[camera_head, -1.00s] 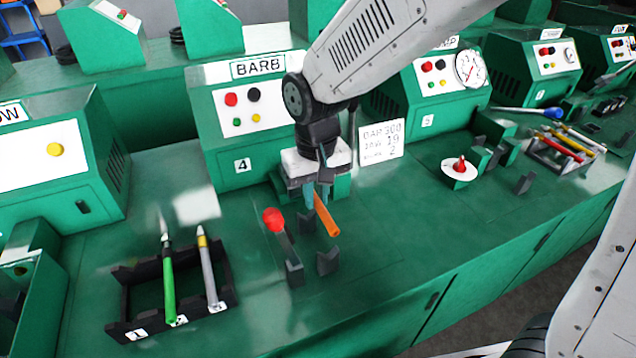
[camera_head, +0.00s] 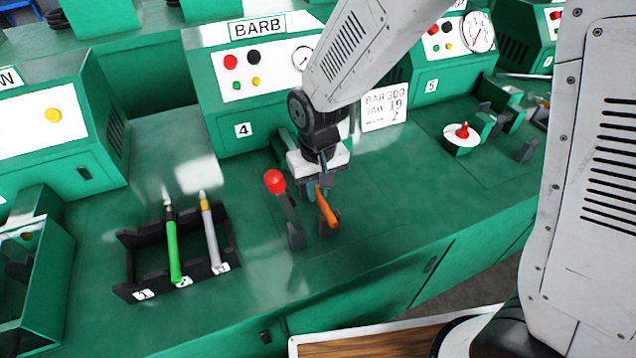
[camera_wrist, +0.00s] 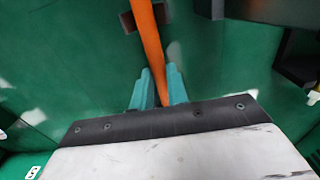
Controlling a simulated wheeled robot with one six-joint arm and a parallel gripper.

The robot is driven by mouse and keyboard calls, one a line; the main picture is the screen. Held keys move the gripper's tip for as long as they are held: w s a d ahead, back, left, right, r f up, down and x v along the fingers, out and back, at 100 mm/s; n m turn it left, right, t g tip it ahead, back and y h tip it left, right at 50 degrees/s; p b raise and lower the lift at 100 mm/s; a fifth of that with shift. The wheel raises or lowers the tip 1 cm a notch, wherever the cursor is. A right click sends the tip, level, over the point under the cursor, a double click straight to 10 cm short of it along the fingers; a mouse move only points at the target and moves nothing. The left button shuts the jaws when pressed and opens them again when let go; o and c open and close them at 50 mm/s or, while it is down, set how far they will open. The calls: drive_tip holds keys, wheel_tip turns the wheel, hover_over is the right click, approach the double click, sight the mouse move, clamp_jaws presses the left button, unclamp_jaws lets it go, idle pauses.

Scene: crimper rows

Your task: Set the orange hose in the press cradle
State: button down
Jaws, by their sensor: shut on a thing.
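The orange hose (camera_head: 327,207) is in my gripper (camera_head: 319,190), below the BARB press panel numbered 4. In the wrist view the two teal fingers of my gripper (camera_wrist: 159,92) are closed on either side of the hose (camera_wrist: 151,45). The hose's outer end reaches over a dark cradle block (camera_head: 336,215), which also shows under the hose in the wrist view (camera_wrist: 128,21). I cannot tell whether the hose touches the block. My wrist hides the back of the press opening.
A red-knobbed lever (camera_head: 275,181) stands just left of the hose. A black rack (camera_head: 128,268) with a green and a grey tool is further left. A white card (camera_head: 385,108) stands behind on the right.

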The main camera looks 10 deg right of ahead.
drive_tip(key=c, duration=1.3)
unclamp_jaws()
wheel_tip(320, 180, up, 8)
drive_tip(key=shift+f, duration=0.1)
drive_tip(key=s+d+r+m, duration=0.1)
drive_tip(key=s+d+r, duration=0.5)
drive_tip(key=s+d, duration=0.3)
drive_tip(key=s+d+r+m+t, duration=0.1)
drive_tip(key=s+d+r+m, duration=0.1)
drive_tip(key=s+d+r, duration=0.5)
drive_tip(key=s+d, duration=0.3)
drive_tip(key=d, duration=0.1)
drive_tip(key=shift+s+d+r, duration=0.25)
drive_tip(key=shift+d+r, duration=0.05)
drive_tip(key=shift+d, duration=0.1)
